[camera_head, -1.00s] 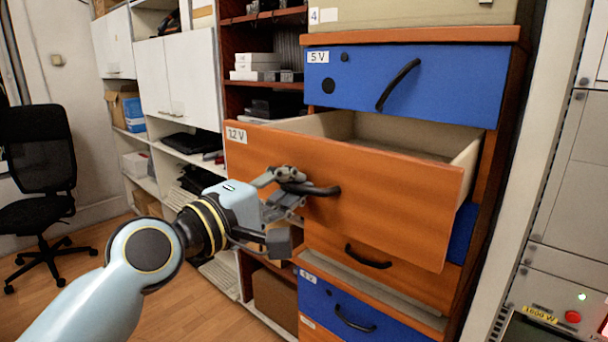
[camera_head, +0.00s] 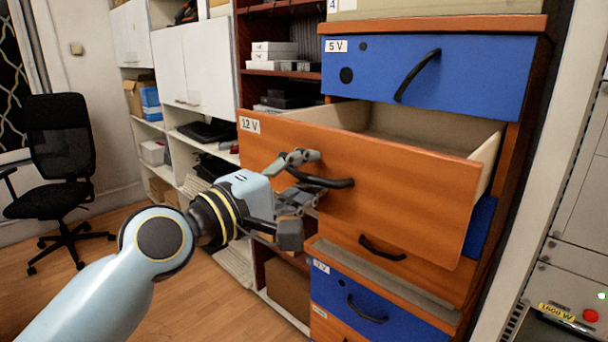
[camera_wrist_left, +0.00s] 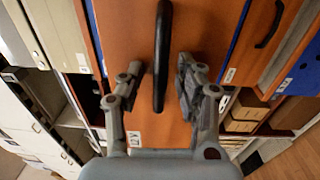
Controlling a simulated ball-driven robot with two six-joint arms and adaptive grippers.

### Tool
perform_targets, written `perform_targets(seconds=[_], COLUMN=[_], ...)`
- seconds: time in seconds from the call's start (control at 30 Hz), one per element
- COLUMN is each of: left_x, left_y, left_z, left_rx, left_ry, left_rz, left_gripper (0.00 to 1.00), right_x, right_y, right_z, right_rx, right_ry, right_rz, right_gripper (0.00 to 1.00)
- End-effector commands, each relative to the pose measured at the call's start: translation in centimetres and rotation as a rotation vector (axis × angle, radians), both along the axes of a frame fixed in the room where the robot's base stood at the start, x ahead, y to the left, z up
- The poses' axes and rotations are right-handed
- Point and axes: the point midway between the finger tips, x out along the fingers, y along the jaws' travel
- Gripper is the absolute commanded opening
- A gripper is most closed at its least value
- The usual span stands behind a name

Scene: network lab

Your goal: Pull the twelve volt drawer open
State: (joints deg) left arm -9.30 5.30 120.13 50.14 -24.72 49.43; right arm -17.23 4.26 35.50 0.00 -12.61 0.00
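The twelve volt drawer (camera_head: 400,185) has an orange front with a "12 V" label (camera_head: 249,124) and stands pulled far out of the cabinet; its pale, empty-looking inside shows from above. Its black bar handle (camera_head: 338,183) sits mid-front. My left gripper (camera_head: 308,174) is at the left end of this handle. In the left wrist view, the fingers of my left gripper (camera_wrist_left: 160,66) are apart, one on each side of the handle (camera_wrist_left: 162,40), with a gap on both sides. My right gripper is not in view.
A shut blue "5 V" drawer (camera_head: 460,75) is above, with shut orange (camera_head: 420,275) and blue (camera_head: 385,312) drawers below. A grey equipment rack (camera_head: 575,215) stands at the right. White shelving (camera_head: 195,70) and a black office chair (camera_head: 60,155) are at left, with open floor between.

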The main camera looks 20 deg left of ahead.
Motion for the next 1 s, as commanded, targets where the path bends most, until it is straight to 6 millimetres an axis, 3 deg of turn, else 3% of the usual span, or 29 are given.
perform_targets(seconds=[0.17, 0.63, 0.8, 1.0], left_x=[-0.8, -9.7, -11.1, -11.3], left_y=[0.3, 3.5, 4.0, 4.1], left_z=[-0.2, -0.6, -0.5, -0.5], left_rx=[0.003, 0.007, 0.002, 0.0], left_ry=[0.001, 0.004, 0.002, -0.001], left_rz=[0.001, -0.001, -0.001, 0.0], left_gripper=[0.36, 0.36, 0.36, 0.36], right_x=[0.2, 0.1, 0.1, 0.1], right_y=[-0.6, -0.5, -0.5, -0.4], right_z=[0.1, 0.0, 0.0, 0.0], right_rx=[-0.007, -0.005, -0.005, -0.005], right_ry=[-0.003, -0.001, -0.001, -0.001], right_rz=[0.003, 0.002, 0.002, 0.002], right_gripper=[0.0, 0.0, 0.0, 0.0])
